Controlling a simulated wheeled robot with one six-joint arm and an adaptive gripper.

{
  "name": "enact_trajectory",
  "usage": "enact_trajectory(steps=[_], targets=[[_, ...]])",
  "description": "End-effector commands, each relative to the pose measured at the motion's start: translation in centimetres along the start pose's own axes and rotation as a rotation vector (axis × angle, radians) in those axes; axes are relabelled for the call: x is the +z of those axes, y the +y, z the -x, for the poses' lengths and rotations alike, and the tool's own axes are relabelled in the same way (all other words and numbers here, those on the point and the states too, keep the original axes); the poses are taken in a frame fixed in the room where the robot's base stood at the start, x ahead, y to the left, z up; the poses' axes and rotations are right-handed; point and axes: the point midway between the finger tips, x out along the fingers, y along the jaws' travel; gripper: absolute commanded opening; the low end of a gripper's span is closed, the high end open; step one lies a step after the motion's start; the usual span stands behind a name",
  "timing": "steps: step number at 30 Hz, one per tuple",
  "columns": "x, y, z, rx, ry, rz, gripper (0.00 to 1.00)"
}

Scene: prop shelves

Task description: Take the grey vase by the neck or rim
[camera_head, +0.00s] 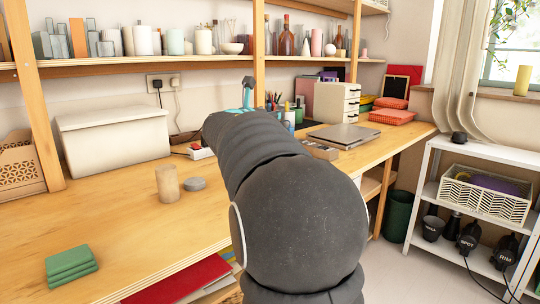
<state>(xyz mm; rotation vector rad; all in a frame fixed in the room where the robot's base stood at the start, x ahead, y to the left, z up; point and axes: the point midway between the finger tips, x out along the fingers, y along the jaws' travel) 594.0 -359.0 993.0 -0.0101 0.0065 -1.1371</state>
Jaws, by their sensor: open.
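I cannot pick out a grey vase for certain. Several pale vessels stand on the wall shelf (190,62), among them a white cylinder (142,41) and a pale teal one (175,42), but they are small in this view. My dark arm reaches from the bottom middle towards the back of the desk and covers part of it.
On the wooden desk (120,222) are a white box (115,140), a tan cylinder (167,183), a grey disc (195,184) and green stacked pads (70,264). A laptop (344,135) and drawer unit (337,103) stand farther back. A white rack (480,165) is at right.

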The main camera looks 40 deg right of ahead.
Motion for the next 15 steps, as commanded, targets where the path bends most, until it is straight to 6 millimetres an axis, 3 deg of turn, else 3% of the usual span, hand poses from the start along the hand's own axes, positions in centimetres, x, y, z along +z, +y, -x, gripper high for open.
enact_trajectory(steps=[3, 9, 15], targets=[[0.04, -0.06, -0.91, -0.001, 0.0, 0.0, 0.57], [0.0, -0.03, -0.89, 0.0, 0.0, -0.001, 0.55], [0.0, -0.03, -0.87, 0.0, 0.0, -0.001, 0.05]])
